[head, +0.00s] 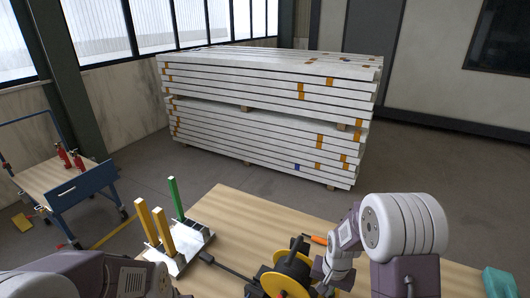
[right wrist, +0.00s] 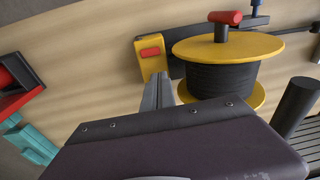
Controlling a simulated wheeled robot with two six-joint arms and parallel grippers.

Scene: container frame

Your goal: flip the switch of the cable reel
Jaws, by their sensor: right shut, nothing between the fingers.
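The cable reel (head: 290,268) stands on the wooden table at the bottom of the head view, with yellow discs and black cable. In the right wrist view, the reel (right wrist: 222,75) shows a red-tipped handle on top. Beside it is a yellow block with a red switch (right wrist: 150,53). My right gripper (right wrist: 158,78) is shut and empty, its fingertips close to the lower part of the yellow block. I cannot tell whether they touch it. In the head view, my right gripper is beside the reel's right side, partly hidden. My left arm is at the lower left; its gripper is out of frame.
A metal rack with yellow and green posts (head: 172,240) stands left of the reel on the table (head: 262,218). An orange handle (head: 315,239) lies behind the reel. A teal object (head: 498,282) is at the right. A red object (right wrist: 12,82) shows in the wrist view.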

